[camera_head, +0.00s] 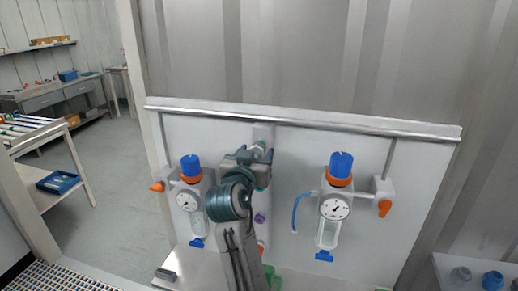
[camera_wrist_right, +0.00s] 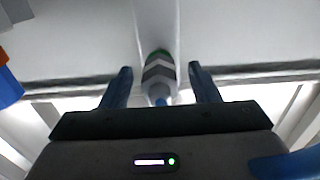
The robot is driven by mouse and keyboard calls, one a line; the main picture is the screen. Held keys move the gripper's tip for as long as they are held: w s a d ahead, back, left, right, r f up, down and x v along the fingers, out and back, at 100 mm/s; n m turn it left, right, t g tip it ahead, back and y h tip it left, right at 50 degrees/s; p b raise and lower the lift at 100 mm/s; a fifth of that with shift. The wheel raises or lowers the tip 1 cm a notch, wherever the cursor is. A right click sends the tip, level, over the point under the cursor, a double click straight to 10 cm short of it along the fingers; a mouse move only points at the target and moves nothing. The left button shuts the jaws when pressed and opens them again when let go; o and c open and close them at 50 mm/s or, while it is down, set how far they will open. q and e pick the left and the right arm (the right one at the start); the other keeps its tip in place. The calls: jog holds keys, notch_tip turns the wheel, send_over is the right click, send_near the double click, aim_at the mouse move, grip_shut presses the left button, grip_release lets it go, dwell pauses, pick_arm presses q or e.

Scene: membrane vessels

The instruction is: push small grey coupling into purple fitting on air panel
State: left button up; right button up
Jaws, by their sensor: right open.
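The air panel (camera_head: 290,170) stands upright against the wall. A purple fitting (camera_head: 260,217) is on its middle vertical strip, just right of my right arm. My right gripper (camera_head: 260,151) is higher up, in front of the top of that strip. In the wrist view my right gripper (camera_wrist_right: 161,70) is open. Its two dark blue fingers stand either side of a grey banded coupling (camera_wrist_right: 158,77) with a green ring at its far end and a blue tip, with gaps on both sides. Whether it is seated in a fitting I cannot tell. My left gripper is not in view.
Regulators with blue knobs and gauges flank the strip, one left (camera_head: 190,200) and one right (camera_head: 335,208). A blue hose (camera_head: 296,212) curves by the right one. A small grey block (camera_head: 166,274) lies on the ledge below. A metal rail (camera_head: 300,118) tops the panel.

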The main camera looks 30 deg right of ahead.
dwell(0.8)
grip_shut()
jog(key=shift+s+a+f, duration=0.1)
jog(key=shift+a+f, duration=0.05)
jog(key=shift+f, duration=0.05)
